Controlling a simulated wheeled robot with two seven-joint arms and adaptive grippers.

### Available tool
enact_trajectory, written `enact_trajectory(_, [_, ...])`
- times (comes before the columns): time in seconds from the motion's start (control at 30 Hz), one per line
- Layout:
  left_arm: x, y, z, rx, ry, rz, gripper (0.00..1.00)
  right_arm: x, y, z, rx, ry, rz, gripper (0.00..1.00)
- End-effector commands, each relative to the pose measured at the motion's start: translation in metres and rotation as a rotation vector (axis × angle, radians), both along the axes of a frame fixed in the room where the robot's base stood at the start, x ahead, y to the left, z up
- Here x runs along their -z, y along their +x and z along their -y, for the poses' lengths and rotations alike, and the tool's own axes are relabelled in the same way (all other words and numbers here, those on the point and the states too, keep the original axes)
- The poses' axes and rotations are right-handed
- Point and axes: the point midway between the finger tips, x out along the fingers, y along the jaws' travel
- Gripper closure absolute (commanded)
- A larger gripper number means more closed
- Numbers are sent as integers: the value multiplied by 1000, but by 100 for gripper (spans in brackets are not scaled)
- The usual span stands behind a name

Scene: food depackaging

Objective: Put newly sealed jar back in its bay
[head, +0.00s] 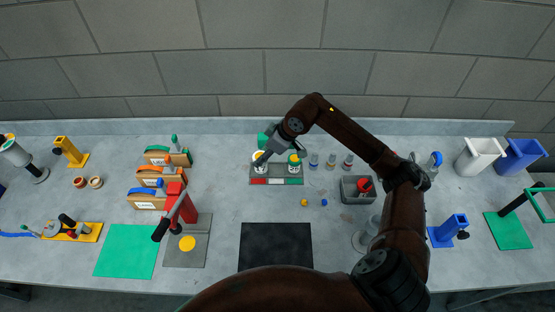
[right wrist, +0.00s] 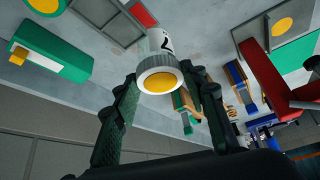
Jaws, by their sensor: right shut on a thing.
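My right gripper (head: 264,157) is shut on a white jar (right wrist: 160,45) with a ribbed grey lid and a yellow disc on top. A dark mark, maybe a "2", shows on its side. In the head view the jar (head: 258,156) is at the left end of a grey tray (head: 275,173) with red, white and green front strips. I cannot tell whether it rests in the bay or is held just above it. A green-lidded jar (head: 295,159) stands at the tray's right end. My left gripper is not in view.
Small bottles (head: 331,161) stand right of the tray. A grey bin (head: 348,190) with a red item is further right. A green box (right wrist: 50,55) is behind the tray. A red press (head: 190,205) stands left, and a black mat (head: 276,247) lies in front.

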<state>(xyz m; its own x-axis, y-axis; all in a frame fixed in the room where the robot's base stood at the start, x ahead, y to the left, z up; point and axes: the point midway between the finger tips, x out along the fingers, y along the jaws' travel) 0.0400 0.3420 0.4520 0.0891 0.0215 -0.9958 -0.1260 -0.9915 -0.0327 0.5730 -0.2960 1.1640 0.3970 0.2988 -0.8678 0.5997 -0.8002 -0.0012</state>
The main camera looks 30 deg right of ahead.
Motion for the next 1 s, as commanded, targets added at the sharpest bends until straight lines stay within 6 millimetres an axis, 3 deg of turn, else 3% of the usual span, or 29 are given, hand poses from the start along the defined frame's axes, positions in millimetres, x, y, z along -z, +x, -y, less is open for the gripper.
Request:
enact_trajectory(0.03, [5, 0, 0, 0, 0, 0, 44, 4, 3, 9, 7, -6, 1, 100])
enact_trajectory(0.27, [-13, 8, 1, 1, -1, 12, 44, 21, 22, 50, 11, 3, -2, 100])
enact_trajectory(0.5, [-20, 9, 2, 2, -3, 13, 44, 62, 35, 78, 8, 2, -1, 100])
enact_trajectory(0.77, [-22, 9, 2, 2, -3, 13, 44, 78, 41, 89, 6, 2, 0, 100])
enact_trajectory(1.0, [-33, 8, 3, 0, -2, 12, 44, 106, 41, 91, 7, 3, -1, 100])
